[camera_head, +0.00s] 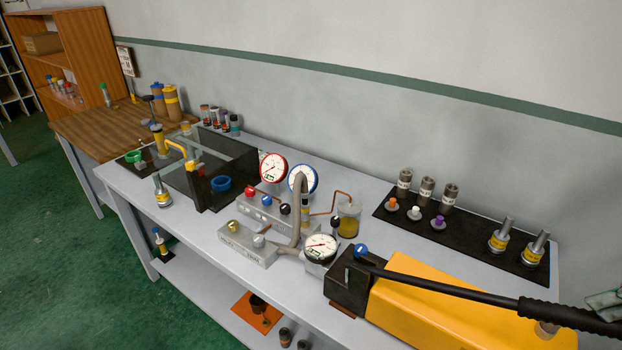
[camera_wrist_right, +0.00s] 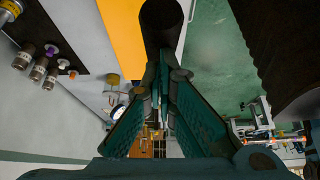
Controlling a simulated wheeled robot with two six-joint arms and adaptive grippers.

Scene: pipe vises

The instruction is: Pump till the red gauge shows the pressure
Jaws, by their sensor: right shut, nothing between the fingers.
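The red-rimmed gauge (camera_head: 273,168) stands upright at the middle of the bench; its needle and small display are too small to read. The yellow hand pump (camera_head: 420,295) lies at the front right, its long black lever (camera_head: 445,284) slanting down to the right to a thick black grip (camera_head: 568,315). My right gripper (camera_head: 604,300) is partly cut off at the right edge, by the grip's end. In the right wrist view its fingers (camera_wrist_right: 160,80) are shut and empty, close to the black grip (camera_wrist_right: 161,25); I cannot tell whether they touch. My left gripper is not in view.
A blue-rimmed gauge (camera_head: 303,178) and a plain-rimmed gauge (camera_head: 320,248) stand near the red one, with a grey hose (camera_head: 299,205) and valve block (camera_head: 247,243). A black mat (camera_head: 468,236) with several fittings lies behind the pump. A dark clear-walled box (camera_head: 215,170) stands left.

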